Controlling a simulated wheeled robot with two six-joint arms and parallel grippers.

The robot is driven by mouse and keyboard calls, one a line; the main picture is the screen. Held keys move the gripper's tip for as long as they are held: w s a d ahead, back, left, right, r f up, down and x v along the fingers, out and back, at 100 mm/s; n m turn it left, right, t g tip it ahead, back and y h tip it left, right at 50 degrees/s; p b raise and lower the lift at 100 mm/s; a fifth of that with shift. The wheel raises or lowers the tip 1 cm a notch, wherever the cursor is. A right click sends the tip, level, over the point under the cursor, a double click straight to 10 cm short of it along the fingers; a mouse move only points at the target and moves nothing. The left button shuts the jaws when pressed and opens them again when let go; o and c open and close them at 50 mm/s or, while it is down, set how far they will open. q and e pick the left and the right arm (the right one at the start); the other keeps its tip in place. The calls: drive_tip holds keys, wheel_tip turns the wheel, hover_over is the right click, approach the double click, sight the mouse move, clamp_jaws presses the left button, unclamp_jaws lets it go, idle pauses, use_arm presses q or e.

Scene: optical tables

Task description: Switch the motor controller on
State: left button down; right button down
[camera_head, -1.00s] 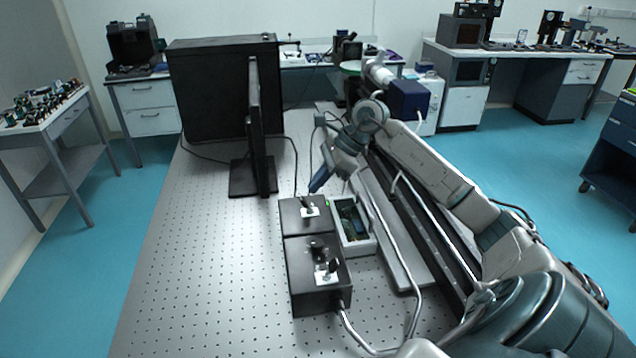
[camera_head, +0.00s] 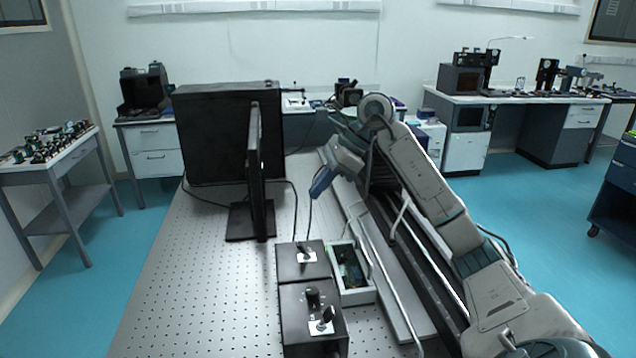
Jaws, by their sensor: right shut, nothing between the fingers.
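Two black control boxes stand end to end on the perforated optical table (camera_head: 190,290). The nearer box (camera_head: 311,315) has a knob and a switch on a light plate. The farther box (camera_head: 303,262) has a small switch on a light plate (camera_head: 307,256). I cannot tell from any label which is the motor controller. My right gripper (camera_head: 318,186), with blue fingers, is shut and empty. It is in the air above and beyond the farther box, apart from it. My left gripper is not in view.
An open light-coloured case with a circuit board (camera_head: 350,275) sits right of the boxes. A long dark rail (camera_head: 425,265) runs beside it. A thin monitor (camera_head: 256,175) and a large black cabinet (camera_head: 228,135) stand beyond. The table's left part is clear.

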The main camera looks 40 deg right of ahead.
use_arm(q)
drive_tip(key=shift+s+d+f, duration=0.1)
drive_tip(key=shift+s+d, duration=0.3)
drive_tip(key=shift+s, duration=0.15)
use_arm(e)
drive_tip(key=shift+r, duration=0.7)
drive_tip(key=shift+w+a, duration=0.1)
